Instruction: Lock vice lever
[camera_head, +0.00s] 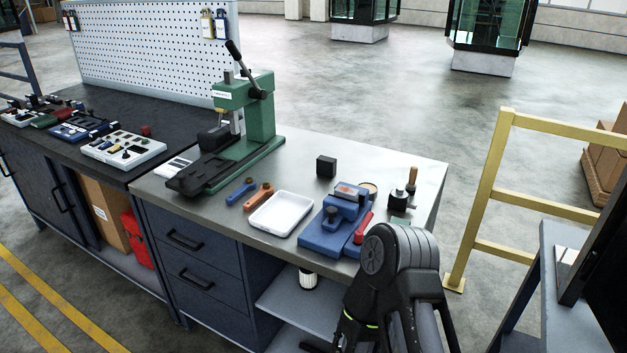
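The blue vice (325,232) stands on the grey metal worktop near its front right edge. A small grey part with an orange-brown top (347,191) sits at the top of the vice. The red lever (362,228) lies along the vice's right side, slanting; I cannot tell whether it is locked. One of my black arms (395,265) rises at the bottom of the picture, in front of the vice's right end, and partly hides the area there. No gripper fingers show in the head view.
A white tray (281,213), orange and blue hand tools (258,196) and a black cube (326,166) lie left of and behind the vice. A green press (245,110) stands further left. A small knobbed fixture (400,199) is to the right. A yellow railing (492,180) stands beyond.

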